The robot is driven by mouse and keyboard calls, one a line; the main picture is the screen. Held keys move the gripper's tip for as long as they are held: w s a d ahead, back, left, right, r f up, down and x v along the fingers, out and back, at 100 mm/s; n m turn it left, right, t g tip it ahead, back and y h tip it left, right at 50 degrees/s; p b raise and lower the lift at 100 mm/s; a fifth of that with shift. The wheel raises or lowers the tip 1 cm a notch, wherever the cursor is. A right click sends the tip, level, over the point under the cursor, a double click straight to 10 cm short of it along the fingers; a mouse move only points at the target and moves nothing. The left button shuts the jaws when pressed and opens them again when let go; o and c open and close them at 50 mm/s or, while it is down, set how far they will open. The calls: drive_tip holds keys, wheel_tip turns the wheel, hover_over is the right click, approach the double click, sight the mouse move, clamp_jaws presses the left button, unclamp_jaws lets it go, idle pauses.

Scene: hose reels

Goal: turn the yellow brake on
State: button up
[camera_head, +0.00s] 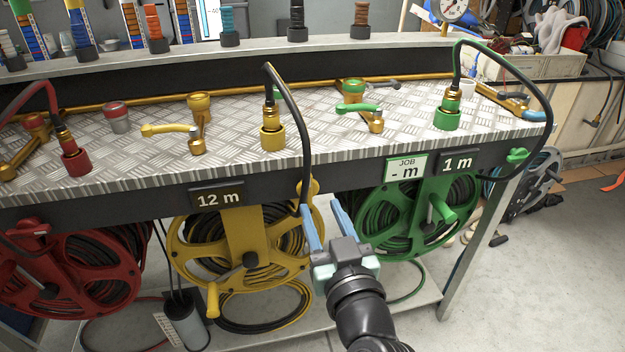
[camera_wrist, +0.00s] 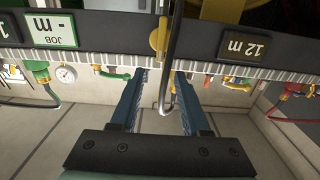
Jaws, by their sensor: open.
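The yellow brake (camera_head: 313,187) looks like a small yellow knob on the dark front rail of the bench, right of the 12 m sign. A black hose (camera_head: 303,150) hangs down in front of it and hides part of it. My gripper (camera_head: 322,208) is open, with its blue fingers pointing up just below and in front of the knob. In the wrist view, the yellow brake (camera_wrist: 156,40) lies beyond the gap between the open fingertips (camera_wrist: 160,74). The hose runs through that gap. I see no contact with the knob. The yellow reel (camera_head: 182,258) is left of my gripper.
A green reel (camera_head: 390,245) hangs to the right and a red reel (camera_head: 125,258) to the left. The bench top (camera_head: 335,145) carries yellow and green valve levers and hose ends. A bench leg (camera_head: 462,270) stands at right, with open floor (camera_head: 555,285) beyond.

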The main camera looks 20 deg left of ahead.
sight(309, 180)
drive_tip(key=x, duration=0.8)
drive_tip(key=shift+a, duration=0.1)
clamp_jaws()
